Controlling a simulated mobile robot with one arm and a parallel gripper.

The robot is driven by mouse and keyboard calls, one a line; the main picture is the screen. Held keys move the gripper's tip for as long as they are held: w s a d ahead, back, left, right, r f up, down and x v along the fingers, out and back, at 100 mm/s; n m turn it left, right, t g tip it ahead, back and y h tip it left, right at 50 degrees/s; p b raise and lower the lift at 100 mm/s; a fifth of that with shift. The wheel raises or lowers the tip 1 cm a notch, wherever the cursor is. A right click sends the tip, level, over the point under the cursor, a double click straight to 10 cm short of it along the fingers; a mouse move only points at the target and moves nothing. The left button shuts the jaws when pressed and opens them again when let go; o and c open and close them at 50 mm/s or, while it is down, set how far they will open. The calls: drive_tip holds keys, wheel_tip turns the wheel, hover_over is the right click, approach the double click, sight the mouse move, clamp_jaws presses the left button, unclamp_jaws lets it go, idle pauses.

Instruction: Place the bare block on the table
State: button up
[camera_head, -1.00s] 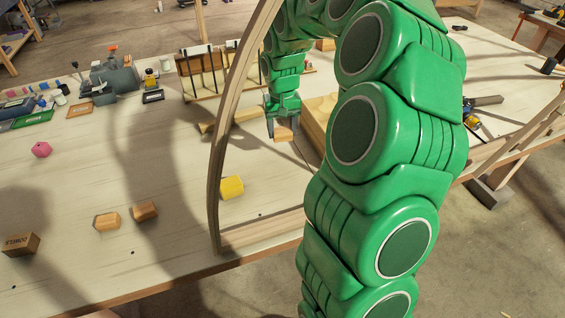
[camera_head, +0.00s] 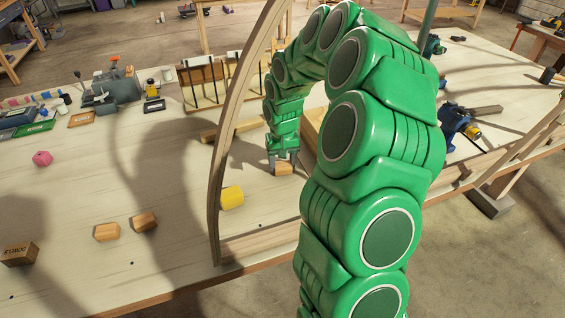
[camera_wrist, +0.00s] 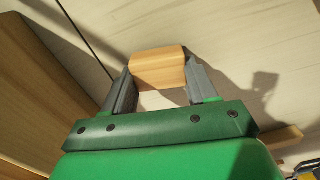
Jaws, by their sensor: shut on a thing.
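A bare wooden block (camera_wrist: 158,68) is between the two grey fingers of my gripper (camera_wrist: 158,88) in the wrist view, and the fingers are shut on its sides. In the head view my gripper (camera_head: 284,160) points down inside the bent lath arch, with the block (camera_head: 284,169) at its tips. The block is at or just above the pale table (camera_head: 180,235); I cannot tell if it touches. Its top is partly hidden by the fingers in the head view.
The bent lath (camera_head: 220,150) arches left of my gripper. A yellow block (camera_head: 232,197) sits near its foot. Two wooden blocks (camera_head: 106,232) (camera_head: 143,221), a stamped block (camera_head: 19,253) and a pink piece (camera_head: 42,158) stand further left. Bare table lies between them.

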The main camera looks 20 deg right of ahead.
sight(283, 163)
drive_tip(key=shift+f, duration=0.25)
drive_tip(key=o, duration=1)
drive_tip(key=shift+o, duration=0.2)
drive_tip(key=shift+r, duration=0.15)
wheel_tip(283, 163, up, 6)
drive_tip(key=shift+s+r, duration=0.1)
drive_tip(key=shift+r, duration=0.1)
drive_tip(key=shift+o, duration=0.5)
drive_tip(key=shift+r, duration=0.6)
